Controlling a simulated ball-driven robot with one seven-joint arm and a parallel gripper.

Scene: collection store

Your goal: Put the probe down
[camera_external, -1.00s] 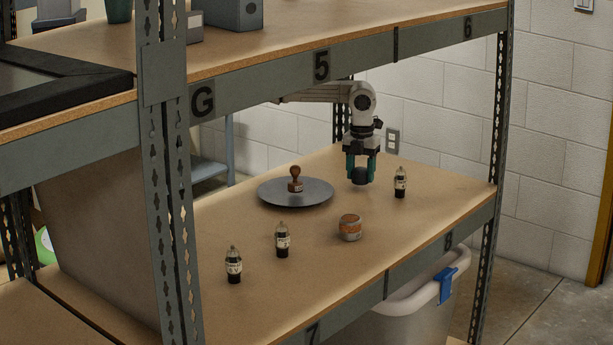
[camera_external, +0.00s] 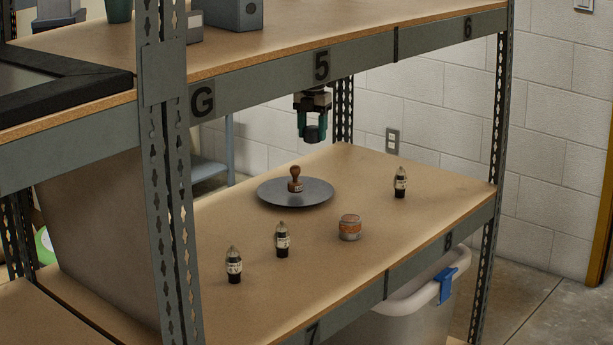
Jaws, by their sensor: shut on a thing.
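My gripper (camera_external: 312,134), with teal fingers, hangs in the air just under the upper shelf, above and behind the round grey plate (camera_external: 271,198). It is shut on a small dark, rounded thing, the probe (camera_external: 312,131), which is mostly hidden between the fingers. The held thing is clear of the lower shelf (camera_external: 345,280). The upper shelf's front beam hides the rest of my arm.
A wooden-handled stamp (camera_external: 295,180) stands on the plate.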

